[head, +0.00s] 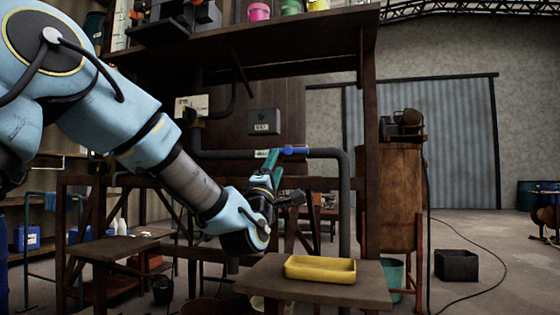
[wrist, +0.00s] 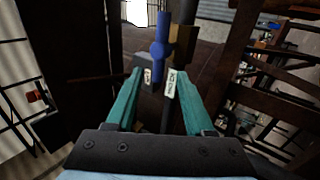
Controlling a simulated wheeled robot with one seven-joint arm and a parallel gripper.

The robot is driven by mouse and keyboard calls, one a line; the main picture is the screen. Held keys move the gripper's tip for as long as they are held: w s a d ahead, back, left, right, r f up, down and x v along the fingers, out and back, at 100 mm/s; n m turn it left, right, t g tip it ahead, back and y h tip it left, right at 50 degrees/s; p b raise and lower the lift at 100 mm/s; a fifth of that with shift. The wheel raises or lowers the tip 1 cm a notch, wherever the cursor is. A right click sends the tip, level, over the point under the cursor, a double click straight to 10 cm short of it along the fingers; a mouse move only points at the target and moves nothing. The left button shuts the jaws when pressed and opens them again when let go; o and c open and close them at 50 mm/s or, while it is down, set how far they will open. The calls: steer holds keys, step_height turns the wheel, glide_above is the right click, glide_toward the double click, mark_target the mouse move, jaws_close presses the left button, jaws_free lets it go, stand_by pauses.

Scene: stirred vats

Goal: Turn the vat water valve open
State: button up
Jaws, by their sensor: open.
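The blue valve (head: 295,151) sits on a dark horizontal pipe (head: 230,154) under the wooden shelf. In the wrist view its blue lever (wrist: 160,58) stands upright ahead of my gripper. My gripper (head: 272,165) is open, with two teal fingers. In the wrist view the gap between the fingertips (wrist: 160,78) lines up with the lever's lower end. In the head view the fingertips are just left of and below the blue handle. I cannot tell whether they touch it. Nothing is seen held.
A small grey labelled box (head: 264,122) hangs above the pipe. A yellow tray (head: 320,269) rests on a low wooden table (head: 270,286) below. The pipe bends down at right beside a wooden post (head: 370,150). A wooden vat (head: 402,195) stands further right.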

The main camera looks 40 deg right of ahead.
steer(key=v, duration=0.4)
steer(key=shift+r, duration=0.1)
stand_by(0.4)
